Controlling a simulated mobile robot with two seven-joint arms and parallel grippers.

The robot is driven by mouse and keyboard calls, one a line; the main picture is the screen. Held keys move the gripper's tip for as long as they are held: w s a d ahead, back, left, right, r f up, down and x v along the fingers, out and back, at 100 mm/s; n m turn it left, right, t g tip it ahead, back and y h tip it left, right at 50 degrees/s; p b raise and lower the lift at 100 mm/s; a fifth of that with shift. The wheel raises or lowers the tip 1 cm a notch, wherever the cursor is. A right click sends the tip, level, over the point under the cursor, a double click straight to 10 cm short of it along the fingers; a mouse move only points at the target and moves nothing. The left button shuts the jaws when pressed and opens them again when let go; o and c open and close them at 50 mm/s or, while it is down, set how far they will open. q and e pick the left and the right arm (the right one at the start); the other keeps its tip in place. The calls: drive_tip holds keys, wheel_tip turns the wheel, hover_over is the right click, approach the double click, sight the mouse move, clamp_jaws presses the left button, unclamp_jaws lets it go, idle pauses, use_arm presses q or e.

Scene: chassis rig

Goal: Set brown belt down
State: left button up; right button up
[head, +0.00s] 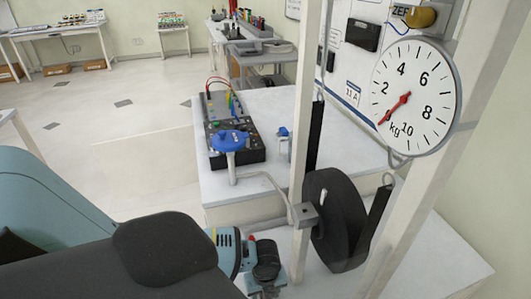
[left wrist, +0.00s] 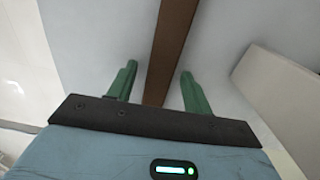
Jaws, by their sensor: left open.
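The brown belt (left wrist: 172,50) shows in the left wrist view as a straight strip running from the top edge down between my fingers. Pale surfaces lie on either side of it. My left gripper (left wrist: 159,72) is open, with one green finger on each side of the belt and a gap on both sides. The belt's lower end is hidden behind the gripper's dark front plate. I cannot tell what the belt rests on. In the head view I cannot make out the belt, and my left fingers are hidden. My right gripper is in neither view.
A pale post (head: 305,120), a black wheel (head: 331,215) and a kg dial (head: 413,97) stand at the right. Open floor lies at the left.

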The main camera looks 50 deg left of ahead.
use_arm(q)
wheel_tip(320, 180, up, 12)
drive_tip(key=p, duration=0.1)
drive_tip(key=shift+p, duration=0.35)
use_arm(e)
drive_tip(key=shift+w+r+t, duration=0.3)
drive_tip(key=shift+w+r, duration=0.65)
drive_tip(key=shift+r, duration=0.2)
use_arm(q)
drive_tip(key=shift+r, duration=0.1)
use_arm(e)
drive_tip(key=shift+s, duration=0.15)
use_arm(q)
drive_tip(key=shift+a, duration=0.1)
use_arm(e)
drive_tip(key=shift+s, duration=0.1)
